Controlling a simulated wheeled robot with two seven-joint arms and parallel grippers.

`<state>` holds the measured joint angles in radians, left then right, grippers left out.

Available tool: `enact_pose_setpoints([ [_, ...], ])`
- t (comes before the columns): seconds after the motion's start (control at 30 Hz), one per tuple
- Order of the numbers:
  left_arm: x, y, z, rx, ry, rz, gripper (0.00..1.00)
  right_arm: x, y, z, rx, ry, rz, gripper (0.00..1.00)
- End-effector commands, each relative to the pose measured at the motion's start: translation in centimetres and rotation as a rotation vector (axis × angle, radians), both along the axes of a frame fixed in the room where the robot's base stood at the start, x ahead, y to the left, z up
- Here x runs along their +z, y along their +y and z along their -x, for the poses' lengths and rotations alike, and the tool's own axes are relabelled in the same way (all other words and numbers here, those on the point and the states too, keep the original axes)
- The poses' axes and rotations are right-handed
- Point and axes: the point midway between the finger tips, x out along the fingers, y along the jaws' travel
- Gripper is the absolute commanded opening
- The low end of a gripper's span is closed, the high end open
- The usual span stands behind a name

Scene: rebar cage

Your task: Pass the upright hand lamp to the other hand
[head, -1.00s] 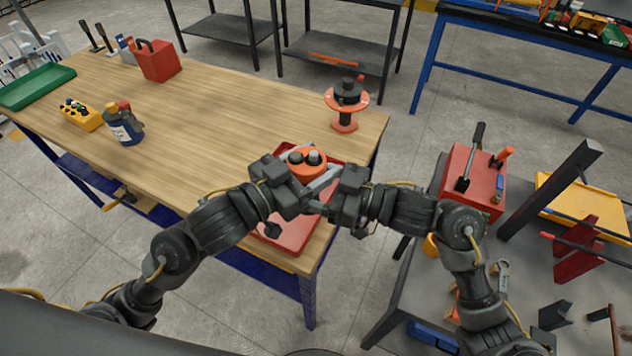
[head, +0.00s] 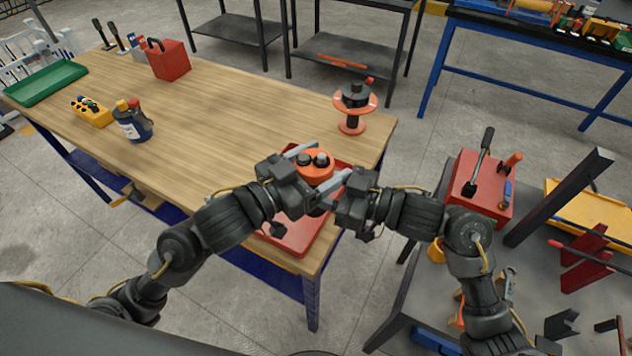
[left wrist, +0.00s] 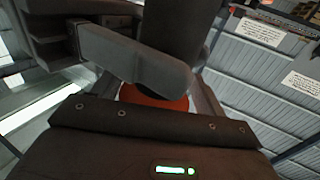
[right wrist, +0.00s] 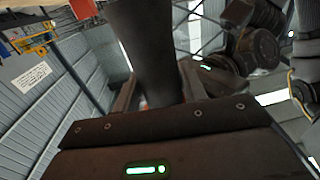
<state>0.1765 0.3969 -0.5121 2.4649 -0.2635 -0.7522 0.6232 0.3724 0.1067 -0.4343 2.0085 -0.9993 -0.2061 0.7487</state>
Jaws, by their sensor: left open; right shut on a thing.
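The hand lamp (head: 317,165) stands upright between my two grippers in the head view. Its orange top carries dark, rounded parts. In the left wrist view its dark body (left wrist: 175,30) rises past a finger. The same dark body (right wrist: 145,50) shows in the right wrist view. My right gripper (head: 335,186) is shut on the lamp from the right. My left gripper (head: 314,170) is open, its fingers spread around the lamp from the left. Whether the left fingers touch it cannot be told. The lamp's lower part is hidden behind the grippers in the head view.
A red tray (head: 297,238) lies under the grippers at the near corner of the wooden table (head: 215,115). An orange-and-black reel (head: 353,105) stands behind. A blue bottle (head: 133,125) and yellow control box (head: 91,113) stand left. A red toolbox (head: 478,188) is right.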

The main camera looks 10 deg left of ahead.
Motion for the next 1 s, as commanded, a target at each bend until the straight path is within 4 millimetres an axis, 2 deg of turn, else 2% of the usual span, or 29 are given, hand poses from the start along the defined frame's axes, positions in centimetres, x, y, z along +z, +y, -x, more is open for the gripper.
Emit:
enact_pose_setpoints([
  [0.03, 0.0, -0.5, 0.4, -0.017, -0.003, 0.000, 0.85, 0.1, 0.2, 0.0, 0.001, 0.002, -0.001, 0.10],
  [0.4, 0.2, -0.6, 0.6, -0.021, 0.001, 0.023, 0.85, 0.1, 0.2, 0.0, 0.001, 0.003, -0.003, 0.10],
  [0.47, 0.8, -0.4, 0.6, -0.018, 0.010, 0.084, 0.85, 0.1, 0.2, 0.0, 0.000, 0.003, -0.002, 0.10],
  [0.57, 3.0, 0.8, 0.4, -0.003, 0.042, 0.309, 0.85, -0.1, 0.2, 0.0, 0.001, 0.004, 0.001, 0.11],
  [0.67, 5.7, 4.0, -0.2, 0.029, 0.064, 0.628, 0.85, 0.0, 0.1, 0.0, 0.000, 0.003, 0.000, 0.11],
  [0.7, 5.9, 5.9, -1.4, 0.067, 0.048, 0.687, 0.85, 0.0, 0.1, 0.0, 0.000, 0.003, -0.001, 0.11],
  [0.87, 3.5, 12.7, -7.9, 0.268, -0.044, 0.498, 0.85, 0.0, 0.1, 0.0, 0.000, 0.002, -0.001, 0.11],
  [1.0, 2.0, 19.5, -12.4, 0.435, -0.104, 0.321, 0.85, 0.1, 0.1, 0.0, 0.000, 0.001, -0.001, 0.10],
])
